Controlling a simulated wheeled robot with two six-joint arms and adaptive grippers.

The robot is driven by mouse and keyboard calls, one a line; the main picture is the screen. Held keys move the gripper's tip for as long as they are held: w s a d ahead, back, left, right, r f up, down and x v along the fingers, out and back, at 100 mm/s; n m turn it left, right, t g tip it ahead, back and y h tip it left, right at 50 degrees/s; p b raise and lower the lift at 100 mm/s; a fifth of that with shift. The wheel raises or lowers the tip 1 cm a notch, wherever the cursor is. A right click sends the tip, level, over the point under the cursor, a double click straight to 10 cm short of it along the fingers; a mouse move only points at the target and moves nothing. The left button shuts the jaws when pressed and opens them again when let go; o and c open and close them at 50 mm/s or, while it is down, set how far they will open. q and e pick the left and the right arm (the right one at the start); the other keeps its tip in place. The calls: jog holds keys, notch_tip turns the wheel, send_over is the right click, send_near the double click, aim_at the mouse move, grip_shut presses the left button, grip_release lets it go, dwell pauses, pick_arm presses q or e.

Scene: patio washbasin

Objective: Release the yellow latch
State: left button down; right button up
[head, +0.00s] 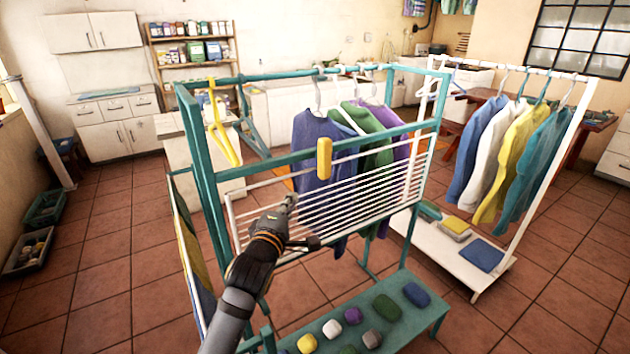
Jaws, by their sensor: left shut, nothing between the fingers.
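The yellow latch (324,158) is a small upright rounded block on the teal frame of the drying rack (208,165). It sits on the middle teal bar, above the rack's white slatted panel (400,183). My left gripper (290,200) is shut and empty. In the picture it is below and to the left of the latch, in front of the slats, with a visible gap to the latch. My right gripper is not in view.
Several garments (378,135) hang behind the panel. A teal lower shelf (440,312) holds several coloured bundles. A white rail with hanging shirts (522,150) stands at right. Tiled floor (100,270) is open at left.

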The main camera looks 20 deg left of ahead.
pick_arm(q)
jog(key=p, duration=0.2)
send_near(318, 170)
jog(key=s+a, duration=0.2)
jog(key=a, duration=0.1)
jog(key=w+d, duration=0.1)
jog(key=w, duration=0.1)
jog(key=w+p, duration=0.1)
jog(key=w, duration=0.2)
jog(key=w+d+p, duration=0.1)
jog(key=w, duration=0.1)
jog(key=shift+w+d+r, duration=0.1)
jog(key=shift+w+d, duration=0.15)
jog(key=shift+d, duration=0.05)
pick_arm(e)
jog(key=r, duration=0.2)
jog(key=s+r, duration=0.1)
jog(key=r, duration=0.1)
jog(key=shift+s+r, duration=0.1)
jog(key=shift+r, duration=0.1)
pick_arm(q)
jog(key=shift+a, duration=0.1)
